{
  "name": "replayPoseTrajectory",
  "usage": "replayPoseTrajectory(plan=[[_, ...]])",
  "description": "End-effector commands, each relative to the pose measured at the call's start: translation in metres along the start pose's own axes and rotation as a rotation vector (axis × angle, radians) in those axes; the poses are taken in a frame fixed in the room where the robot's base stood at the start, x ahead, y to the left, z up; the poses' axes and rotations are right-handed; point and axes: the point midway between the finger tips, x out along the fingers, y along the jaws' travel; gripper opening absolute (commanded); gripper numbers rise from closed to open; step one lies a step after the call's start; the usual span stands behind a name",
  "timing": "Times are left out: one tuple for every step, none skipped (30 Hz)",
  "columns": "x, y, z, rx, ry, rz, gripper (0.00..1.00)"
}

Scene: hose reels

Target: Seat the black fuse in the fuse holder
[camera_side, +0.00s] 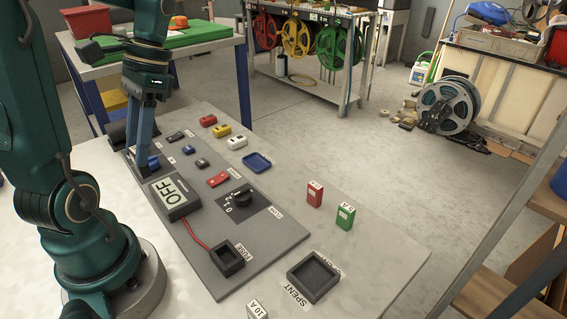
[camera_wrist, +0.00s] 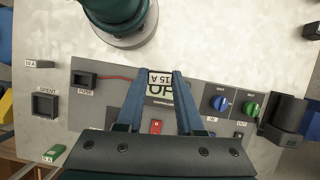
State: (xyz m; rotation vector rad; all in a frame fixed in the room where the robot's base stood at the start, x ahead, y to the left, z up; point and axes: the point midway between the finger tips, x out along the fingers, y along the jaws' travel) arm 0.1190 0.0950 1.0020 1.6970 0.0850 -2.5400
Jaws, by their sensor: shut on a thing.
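My gripper (camera_side: 143,170) is over the far left end of the grey panel, just behind the box that reads OFF. In the wrist view my gripper (camera_wrist: 160,77) is shut on a small block labelled 15 A, with a dark edge, which I take as the black fuse (camera_wrist: 160,78). The fuse is hidden behind the fingers in the side view. The fuse holder (camera_side: 228,257) is a black square socket marked FUSE at the panel's near end, with a dark opening and nothing visible in it. It also shows in the wrist view (camera_wrist: 84,80), well left of my gripper.
The OFF box (camera_side: 172,197), with a red wire to the holder, and a black rotary switch (camera_side: 240,197) stand between. A black SPENT tray (camera_side: 313,279) is right of the holder. Red (camera_side: 315,194), green (camera_side: 345,215) and white (camera_side: 257,309) blocks stand on the table.

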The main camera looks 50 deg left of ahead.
Motion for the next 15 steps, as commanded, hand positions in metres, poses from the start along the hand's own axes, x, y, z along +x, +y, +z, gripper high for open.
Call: replayPoseTrajectory(plan=[[-0.006,0.013,-0.006,-0.004,0.000,0.003,0.00],[-0.009,0.020,-0.009,-0.008,0.000,0.003,0.00],[-0.012,0.029,-0.012,-0.010,0.000,0.004,0.00],[-0.014,0.034,-0.014,-0.006,0.000,0.002,0.00],[-0.015,0.039,-0.016,0.002,0.000,-0.002,0.00],[-0.017,0.044,-0.018,0.016,0.001,-0.008,0.00],[-0.018,0.047,-0.019,0.028,0.000,-0.013,0.00],[-0.018,0.050,-0.020,0.042,-0.001,-0.019,0.00],[-0.018,0.053,-0.022,0.057,-0.001,-0.025,0.00],[-0.018,0.054,-0.022,0.068,-0.001,-0.030,0.00],[-0.018,0.056,-0.023,0.077,-0.001,-0.034,0.00],[-0.017,0.059,-0.023,0.086,-0.001,-0.038,0.00],[-0.016,0.061,-0.024,0.092,-0.001,-0.040,0.00],[-0.015,0.064,-0.025,0.095,-0.001,-0.041,0.00],[-0.012,0.069,-0.026,0.101,-0.003,-0.043,0.00]])
